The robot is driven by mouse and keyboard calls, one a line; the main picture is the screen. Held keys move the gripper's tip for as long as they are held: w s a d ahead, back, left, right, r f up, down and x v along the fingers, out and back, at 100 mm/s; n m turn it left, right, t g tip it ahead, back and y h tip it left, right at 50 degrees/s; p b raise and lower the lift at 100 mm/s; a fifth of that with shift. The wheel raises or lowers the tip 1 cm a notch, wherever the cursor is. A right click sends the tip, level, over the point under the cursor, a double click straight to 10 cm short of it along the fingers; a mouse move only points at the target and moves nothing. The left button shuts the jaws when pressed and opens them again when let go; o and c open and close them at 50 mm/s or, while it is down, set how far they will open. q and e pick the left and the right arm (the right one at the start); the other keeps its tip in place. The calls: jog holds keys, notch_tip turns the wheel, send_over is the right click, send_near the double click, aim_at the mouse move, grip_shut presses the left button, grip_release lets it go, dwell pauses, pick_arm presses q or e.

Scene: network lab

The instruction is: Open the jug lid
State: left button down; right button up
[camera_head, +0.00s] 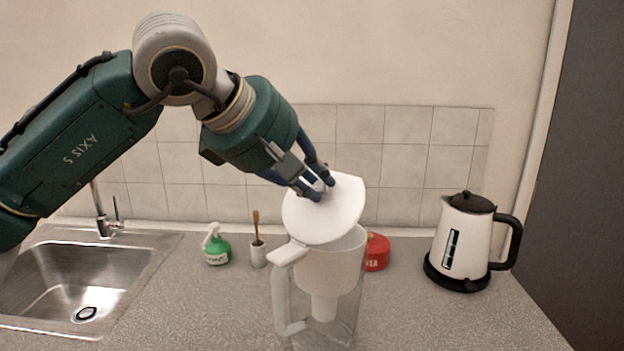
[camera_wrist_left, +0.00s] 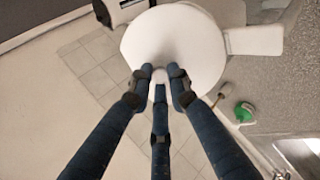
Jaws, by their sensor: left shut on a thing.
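The jug (camera_head: 335,270) stands upright on the counter, with a clear body, a white inner funnel and a white handle (camera_head: 279,295) on its left. Its white lid (camera_head: 322,219) is raised and tilted steeply above the jug's open top, its lower edge close to the rim. I cannot tell whether it still touches the jug. My left gripper (camera_head: 319,189) is shut on the lid's small knob. In the left wrist view the lid (camera_wrist_left: 178,38) fills the top middle, and its knob (camera_wrist_left: 159,76) sits between the fingers. My right gripper is not in view.
A white kettle (camera_head: 464,240) with a black base stands at the right. A red tin (camera_head: 377,252) is behind the jug. A steel sink (camera_head: 130,262) is at the far left.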

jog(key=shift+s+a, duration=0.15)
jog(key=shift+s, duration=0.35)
pick_arm(q)
jog(key=c, duration=1.6)
grip_release()
jog(key=shift+c, duration=0.2)
jog(key=shift+w, duration=0.1)
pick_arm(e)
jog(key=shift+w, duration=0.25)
